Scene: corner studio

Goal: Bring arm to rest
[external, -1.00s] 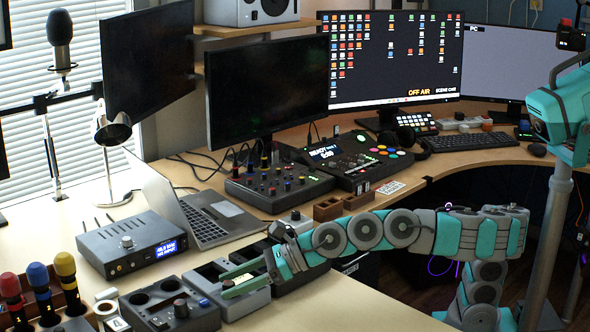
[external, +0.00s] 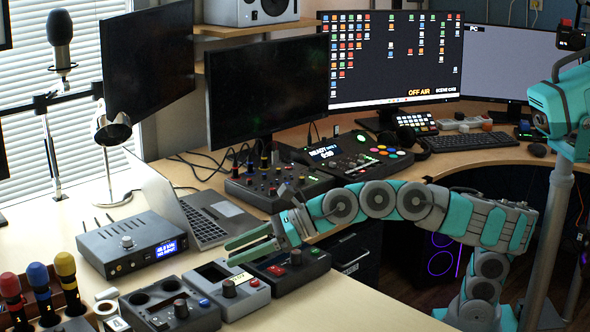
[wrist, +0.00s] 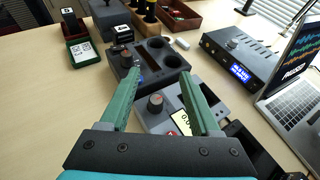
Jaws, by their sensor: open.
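My arm (external: 380,202) reaches from the right over the desk, bent, with its elbow at the right above the desk's front edge. My gripper (external: 232,252) is open, its two green fingers pointing left, above a grey box with a knob and small screen (external: 240,299).
A dark two-cup box (external: 203,314) stands left of the grey box, and a dark box with a red button (external: 301,271) stands right of it. Behind are a blue-display unit (external: 133,257), a laptop (external: 208,232) and a mixer (external: 272,192). The front desk surface (external: 340,306) is clear.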

